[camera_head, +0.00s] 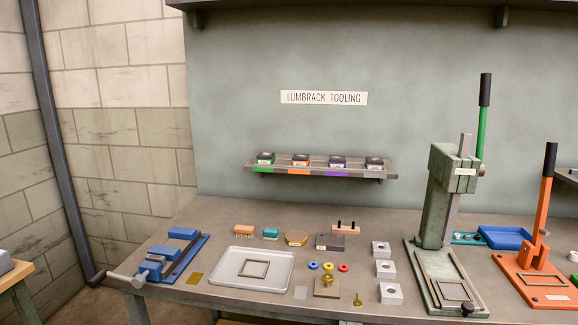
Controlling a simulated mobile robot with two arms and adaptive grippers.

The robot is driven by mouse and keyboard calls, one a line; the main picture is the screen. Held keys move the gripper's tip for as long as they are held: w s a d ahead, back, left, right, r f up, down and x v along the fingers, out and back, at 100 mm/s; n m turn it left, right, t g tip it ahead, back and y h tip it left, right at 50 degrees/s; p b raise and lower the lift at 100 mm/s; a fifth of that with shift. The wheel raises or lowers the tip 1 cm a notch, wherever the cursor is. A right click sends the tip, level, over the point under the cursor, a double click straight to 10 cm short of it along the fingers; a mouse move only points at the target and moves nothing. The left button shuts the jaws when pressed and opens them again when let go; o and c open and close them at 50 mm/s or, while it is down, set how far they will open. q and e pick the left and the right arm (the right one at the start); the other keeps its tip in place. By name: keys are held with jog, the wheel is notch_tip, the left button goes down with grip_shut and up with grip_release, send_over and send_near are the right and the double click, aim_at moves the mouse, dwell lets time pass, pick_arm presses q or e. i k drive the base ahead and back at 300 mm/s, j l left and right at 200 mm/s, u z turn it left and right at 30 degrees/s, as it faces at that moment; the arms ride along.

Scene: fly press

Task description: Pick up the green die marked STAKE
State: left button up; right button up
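A die with a dark top and a green body (265,158) sits at the left end of the wall shelf, above a green strip on the shelf's front edge. Its white label is too small to read, so I cannot tell whether it says STAKE. Neither of my grippers is in view.
The shelf (322,167) also holds an orange die (300,160), a purple die (337,162) and a grey die (374,164). On the bench below are a blue vise (170,258), a white tray (224,272), small parts, a green lever press (440,220) and an orange press (540,260).

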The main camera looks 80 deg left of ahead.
aim_at(269, 158)
jog(key=u, duration=2.55)
